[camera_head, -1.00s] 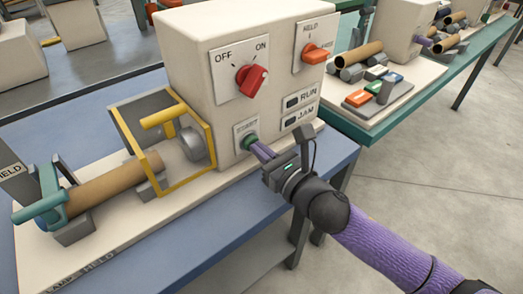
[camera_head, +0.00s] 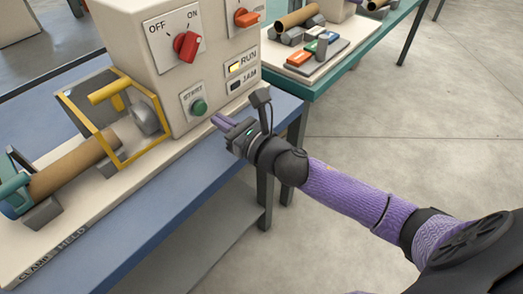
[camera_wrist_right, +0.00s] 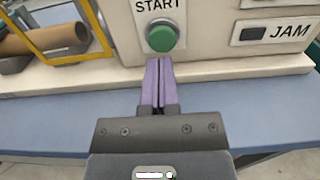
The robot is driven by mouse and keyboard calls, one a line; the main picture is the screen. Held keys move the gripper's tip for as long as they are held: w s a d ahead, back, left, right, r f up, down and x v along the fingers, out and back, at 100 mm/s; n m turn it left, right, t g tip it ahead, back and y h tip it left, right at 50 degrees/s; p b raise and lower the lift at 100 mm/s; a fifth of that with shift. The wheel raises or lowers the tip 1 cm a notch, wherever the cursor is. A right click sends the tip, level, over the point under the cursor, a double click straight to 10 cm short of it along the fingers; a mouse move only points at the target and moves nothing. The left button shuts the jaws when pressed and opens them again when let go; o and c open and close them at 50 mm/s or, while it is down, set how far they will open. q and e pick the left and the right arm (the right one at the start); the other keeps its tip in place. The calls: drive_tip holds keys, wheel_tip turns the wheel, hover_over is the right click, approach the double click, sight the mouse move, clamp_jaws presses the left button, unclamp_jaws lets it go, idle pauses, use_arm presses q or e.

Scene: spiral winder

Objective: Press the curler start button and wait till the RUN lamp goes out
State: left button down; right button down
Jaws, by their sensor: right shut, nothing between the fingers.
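The curler's beige housing (camera_head: 120,35) stands on a blue bench. Its green start button (camera_head: 198,107) sits on a START plate on the front face, and the button also shows in the right wrist view (camera_wrist_right: 161,37). The RUN lamp (camera_head: 235,67) is lit yellow; the JAM lamp (camera_head: 235,86) below it is dark. My right gripper (camera_head: 216,120) is shut and empty, its purple fingers just in front of and below the button. In the right wrist view its fingertips (camera_wrist_right: 158,62) appear close under the button; a small gap shows in the head view. My left gripper is not in view.
A yellow guard frame (camera_head: 119,150) and a clamped brown tube (camera_head: 72,166) lie left. A teal table (camera_head: 345,66) stands at right behind; open floor is at right.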

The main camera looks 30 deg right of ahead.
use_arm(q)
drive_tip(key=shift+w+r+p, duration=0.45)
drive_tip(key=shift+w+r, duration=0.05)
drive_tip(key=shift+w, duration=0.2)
use_arm(e)
drive_tip(key=v, duration=0.9)
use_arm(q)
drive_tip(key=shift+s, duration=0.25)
use_arm(e)
drive_tip(key=shift+w+d+f, duration=0.1)
